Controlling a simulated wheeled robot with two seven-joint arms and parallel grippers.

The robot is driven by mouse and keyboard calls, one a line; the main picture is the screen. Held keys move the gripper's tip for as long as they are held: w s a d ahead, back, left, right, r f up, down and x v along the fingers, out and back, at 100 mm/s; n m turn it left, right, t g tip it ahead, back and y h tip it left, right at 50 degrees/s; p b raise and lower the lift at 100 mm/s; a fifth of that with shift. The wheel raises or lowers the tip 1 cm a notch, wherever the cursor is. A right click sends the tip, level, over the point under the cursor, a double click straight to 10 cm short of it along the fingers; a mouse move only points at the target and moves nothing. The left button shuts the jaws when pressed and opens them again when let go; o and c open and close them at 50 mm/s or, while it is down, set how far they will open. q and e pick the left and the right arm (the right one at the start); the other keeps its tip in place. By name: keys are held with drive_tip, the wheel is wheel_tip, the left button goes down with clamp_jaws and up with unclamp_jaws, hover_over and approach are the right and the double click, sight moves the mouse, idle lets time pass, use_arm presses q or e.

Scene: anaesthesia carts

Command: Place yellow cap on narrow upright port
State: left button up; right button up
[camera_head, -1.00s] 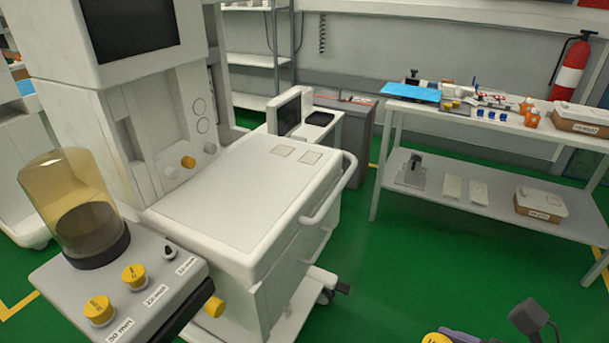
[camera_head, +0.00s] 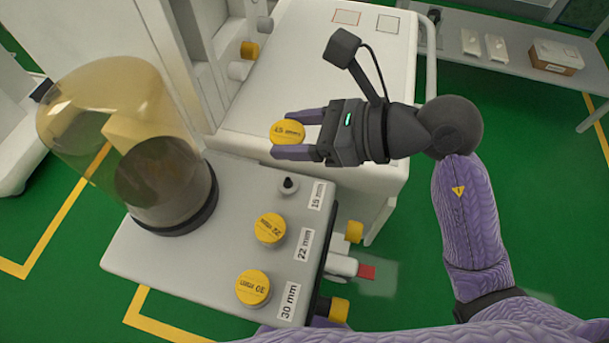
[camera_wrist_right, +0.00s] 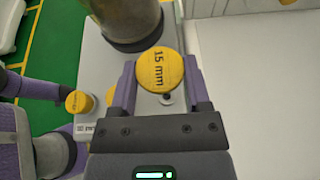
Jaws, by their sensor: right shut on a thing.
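A yellow cap marked 15 mm (camera_head: 287,132) is held between the fingers of my right gripper (camera_head: 291,134). In the right wrist view the cap (camera_wrist_right: 160,70) sits at the fingertips with its lettered top showing. The narrow upright port (camera_head: 288,185) is a small dark stub beside the 15 mm label, bare on top. In the head view the cap shows above and slightly left of it. The port (camera_wrist_right: 167,98) shows just below the cap in the right wrist view. Purple parts at the left of the wrist view may be my left arm; its jaws are unclear.
Yellow caps marked 22 mm (camera_head: 270,229) and 30 mm (camera_head: 253,289) sit on the same grey block (camera_head: 190,270). An amber dome (camera_head: 120,130) stands on its left. The white cart top (camera_head: 345,75) lies behind, with open room.

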sight(295, 185)
drive_tip(key=f, duration=0.1)
drive_tip(key=a+f+b, duration=0.1)
drive_tip(key=shift+w+f, duration=0.1)
drive_tip(key=shift+f, duration=0.2)
drive_tip(key=f+b, duration=0.1)
drive_tip(key=f, duration=0.1)
drive_tip(key=f+b, duration=0.1)
drive_tip(key=f, duration=0.2)
drive_tip(key=f+b, duration=0.1)
drive_tip(key=f, duration=0.1)
drive_tip(key=shift+s+d+f+b, duration=0.2)
drive_tip(key=shift+d+b, duration=0.05)
drive_tip(key=shift+b, duration=0.05)
use_arm(q)
drive_tip(key=shift+g, duration=0.5)
drive_tip(key=s+f, duration=0.2)
drive_tip(key=f, duration=0.1)
drive_tip(key=s+f, duration=0.1)
drive_tip(key=shift+d+f, duration=0.2)
drive_tip(key=shift+f, duration=0.05)
use_arm(e)
drive_tip(key=shift+r, duration=0.2)
drive_tip(key=shift+f, duration=0.25)
drive_tip(key=o, duration=1.2)
drive_tip(key=shift+r, duration=0.1)
use_arm(q)
drive_tip(key=shift+w+a+f, duration=0.15)
drive_tip(key=shift+w+a, duration=0.05)
drive_tip(key=shift+w, duration=0.35)
drive_tip(key=shift+s, duration=0.25)
